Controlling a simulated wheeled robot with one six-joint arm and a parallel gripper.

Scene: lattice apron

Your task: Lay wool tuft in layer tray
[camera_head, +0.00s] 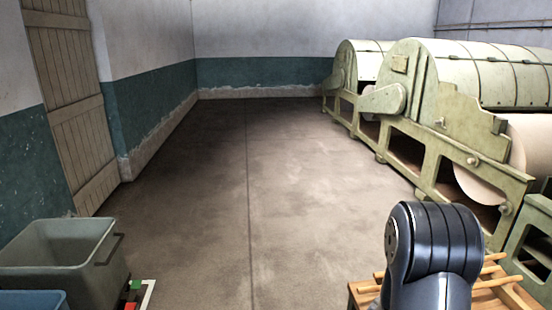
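I see no wool tuft in this view. A wooden slatted frame (508,292) shows at the bottom right, cut off by the picture's lower edge. I cannot tell whether it is the layer tray. A dark, rounded link of my own arm stands in front of it and hides much of it. My gripper is out of view, so what it holds does not show.
Green carding-type machines (455,130) with pale rollers line the right side. A grey bin (75,262) stands at the lower left, with a blue container (30,301) in front. A plank door (75,110) is on the left. The middle floor (240,190) is clear.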

